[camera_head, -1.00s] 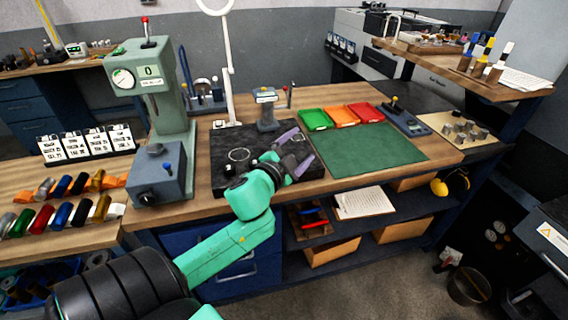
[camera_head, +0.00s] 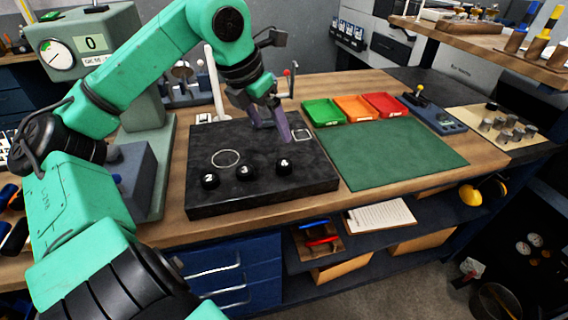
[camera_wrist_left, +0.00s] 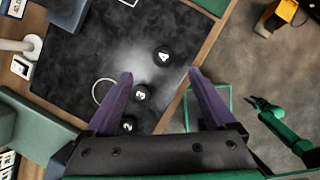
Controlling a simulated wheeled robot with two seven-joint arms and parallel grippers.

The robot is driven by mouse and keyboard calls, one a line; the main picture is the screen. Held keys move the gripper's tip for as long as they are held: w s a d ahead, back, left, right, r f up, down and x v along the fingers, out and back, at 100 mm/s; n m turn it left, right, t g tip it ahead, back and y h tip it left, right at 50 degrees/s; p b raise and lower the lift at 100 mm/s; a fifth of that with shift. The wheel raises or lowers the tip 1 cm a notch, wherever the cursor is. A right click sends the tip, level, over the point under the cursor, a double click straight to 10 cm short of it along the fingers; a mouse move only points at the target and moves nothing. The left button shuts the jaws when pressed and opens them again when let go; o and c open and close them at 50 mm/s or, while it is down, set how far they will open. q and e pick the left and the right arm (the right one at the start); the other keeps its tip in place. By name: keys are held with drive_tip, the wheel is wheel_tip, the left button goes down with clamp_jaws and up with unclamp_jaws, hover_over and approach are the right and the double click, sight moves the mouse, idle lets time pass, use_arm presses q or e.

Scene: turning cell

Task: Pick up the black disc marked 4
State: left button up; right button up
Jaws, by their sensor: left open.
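The black disc marked 4 (camera_head: 284,166) lies on the dark stone plate (camera_head: 215,140), at the right end of a row with the disc marked 3 (camera_head: 244,172) and the disc marked 2 (camera_head: 209,179). My left gripper (camera_head: 273,134) is open and empty above the plate, behind disc 4 in the head view. In the left wrist view, disc 4 (camera_wrist_left: 163,57) appears between and just beyond the purple fingertips (camera_wrist_left: 161,74). Disc 3 (camera_wrist_left: 140,94) is near the left finger. A green arm with a dark end, apparently my right gripper (camera_wrist_left: 256,104), shows at the right; its jaws are unclear.
A white ring (camera_head: 226,159) and a white square (camera_head: 301,135) are marked on the plate. A green mat (camera_head: 390,153) lies right of it, with green, orange and red trays (camera_head: 353,108) behind. A gauge stand (camera_head: 145,130) stands to the left.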

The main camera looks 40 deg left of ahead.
use_arm(q)
wheel_tip(320, 180, down, 3)
drive_tip(key=d+p, duration=0.1)
drive_tip(key=d, duration=0.1)
drive_tip(key=p, duration=0.2)
hover_over(284, 163)
drive_tip(key=s, duration=0.2)
wheel_tip(284, 163, down, 4)
drive_tip(key=shift+w+d+f, duration=0.1)
drive_tip(key=shift+d, duration=0.05)
drive_tip(key=x, duration=0.4)
drive_tip(key=shift+s+a+f+p, duration=0.1)
drive_tip(key=shift+s+a+p, duration=0.15)
drive_tip(key=shift+s+p, duration=0.15)
drive_tip(key=shift+w+f, duration=0.15)
drive_tip(key=c, duration=1.2)
clamp_jaws()
use_arm(e)
drive_tip(key=s+r, duration=0.1)
drive_tip(key=s+d+r, duration=0.1)
drive_tip(key=d+r, duration=0.1)
drive_tip(key=r, duration=0.1)
drive_tip(key=shift+s, duration=0.4)
